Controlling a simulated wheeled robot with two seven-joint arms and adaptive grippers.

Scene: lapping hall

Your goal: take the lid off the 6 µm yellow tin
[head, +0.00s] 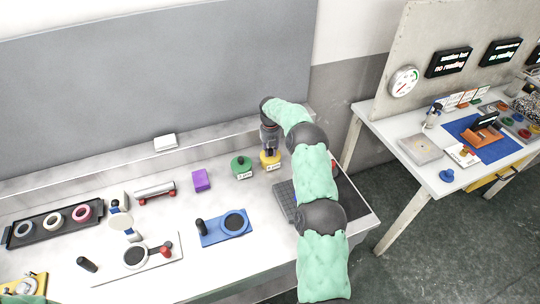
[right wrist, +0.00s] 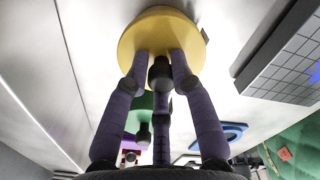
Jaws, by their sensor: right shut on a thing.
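The yellow tin (head: 270,163) stands on the pale bench near the back, with a small white label too small to read. My right gripper (head: 269,147) points down right over it, its fingers shut at the top of the tin. In the right wrist view the yellow lid (right wrist: 162,28) fills the top centre. The purple fingers (right wrist: 160,75) close in on its middle, around a dark knob. I cannot tell whether the lid is apart from the tin. My left gripper is not in view.
A dark grey keyboard-like plate (head: 283,198) lies close on the right. A blue plate (head: 226,228) lies in front.

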